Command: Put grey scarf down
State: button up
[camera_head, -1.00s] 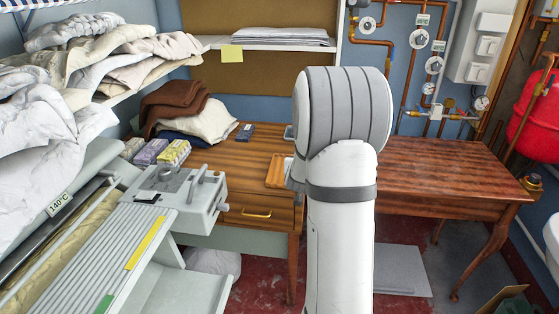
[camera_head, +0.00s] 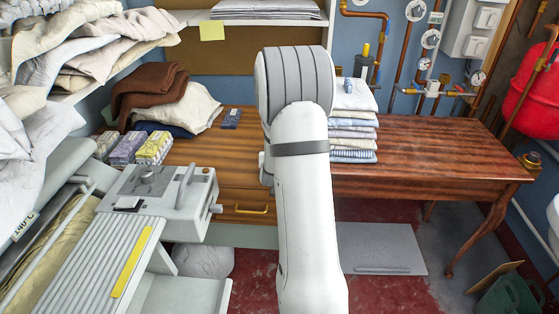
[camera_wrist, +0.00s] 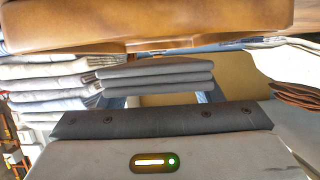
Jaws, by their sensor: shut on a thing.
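A folded grey scarf (camera_wrist: 155,77), in flat layers, is in the middle of the wrist view. My gripper (camera_wrist: 158,92) is shut on it. The wrist picture looks upside down. In the head view my white arm hides the gripper and scarf. The brown wooden table (camera_head: 430,150) runs behind my arm. I cannot tell whether the scarf touches anything beneath it.
A stack of folded linens (camera_head: 352,135) stands on the table just right of my arm. Brown and cream cloths (camera_head: 190,108), small boxes (camera_head: 128,147) and a dark small packet (camera_head: 231,119) lie left. The ironer (camera_head: 150,200) stands front left. The table's right part is bare.

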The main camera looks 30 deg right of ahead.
jog(key=shift+d+f, duration=0.1)
jog(key=shift+f, duration=1.15)
jog(key=shift+f, duration=0.15)
jog(key=o, duration=0.8)
